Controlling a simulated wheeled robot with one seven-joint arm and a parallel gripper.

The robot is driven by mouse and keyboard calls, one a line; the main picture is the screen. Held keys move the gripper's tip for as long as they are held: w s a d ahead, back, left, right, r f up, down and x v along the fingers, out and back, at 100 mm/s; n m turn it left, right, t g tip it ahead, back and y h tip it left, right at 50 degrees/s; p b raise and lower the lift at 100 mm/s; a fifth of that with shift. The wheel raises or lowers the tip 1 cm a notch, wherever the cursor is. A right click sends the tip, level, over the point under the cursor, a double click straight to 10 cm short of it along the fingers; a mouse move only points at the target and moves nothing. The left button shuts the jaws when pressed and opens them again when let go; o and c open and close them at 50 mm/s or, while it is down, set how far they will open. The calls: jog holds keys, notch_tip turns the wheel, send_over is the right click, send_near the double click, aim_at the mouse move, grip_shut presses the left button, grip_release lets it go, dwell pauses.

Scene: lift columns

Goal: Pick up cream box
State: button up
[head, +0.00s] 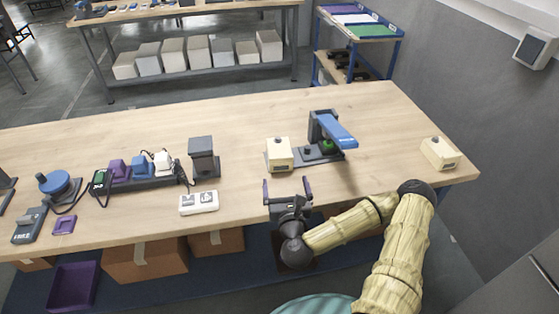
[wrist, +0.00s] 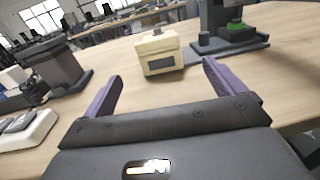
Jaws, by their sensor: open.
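A cream box (head: 279,154) with a dark front panel and a small knob on top stands on the wooden table, just left of a blue-armed press. It also shows in the wrist view (wrist: 158,52), ahead of my gripper and between its fingers in the picture. My gripper (head: 288,187) is open and empty, near the table's front edge and short of the box. Its purple fingers also show in the wrist view (wrist: 160,85). A second cream box (head: 440,153) of similar look stands at the right end of the table.
The blue-armed press (head: 333,136) stands close beside the nearer cream box on its right. A dark grey block-like device (head: 203,157) and a white switch panel (head: 199,202) are to the left.

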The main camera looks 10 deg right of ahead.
jog(key=shift+w+d+f+b, duration=0.1)
jog(key=shift+w+f+b, duration=0.1)
jog(key=shift+w+b, duration=0.25)
send_near(280, 151)
jog(key=w, duration=0.4)
jog(key=shift+w+f, duration=0.1)
jog(key=shift+f, duration=0.15)
jog(key=shift+d, duration=0.1)
jog(key=shift+w, duration=0.1)
jog(key=w, duration=0.5)
jog(key=shift+w+d+p, duration=0.3)
jog(key=shift+w, duration=0.05)
jog(key=c, duration=1.3)
